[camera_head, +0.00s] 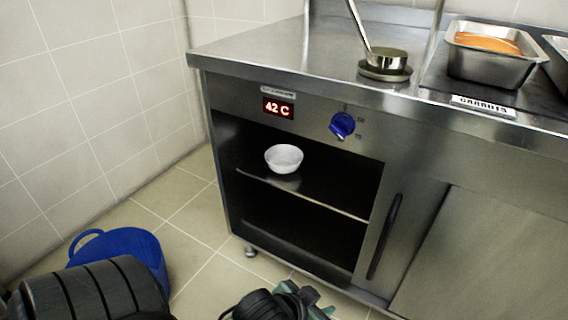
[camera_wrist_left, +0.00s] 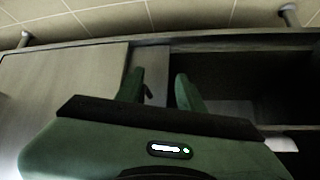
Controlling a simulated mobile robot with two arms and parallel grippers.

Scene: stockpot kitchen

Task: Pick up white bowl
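The white bowl (camera_head: 284,158) stands upright on the middle shelf of the open warming cabinet (camera_head: 230,190), near the shelf's front left. A pale shape at the lower right edge of the left wrist view (camera_wrist_left: 292,142) may be the bowl, but it is cut off and dark. My left gripper (camera_head: 308,297) is low in front of the cabinet, below and apart from the bowl. Its two green fingers stand apart with nothing between them in the left wrist view (camera_wrist_left: 160,88). My right gripper is not in view.
A blue tub (camera_head: 140,247) stands on the floor at left. The cabinet has a blue knob (camera_head: 342,125) and a door with a dark handle (camera_head: 385,236). On the counter are a ladle on a round rest (camera_head: 385,68) and a pan of orange food (camera_head: 490,58). The lower compartment looks empty.

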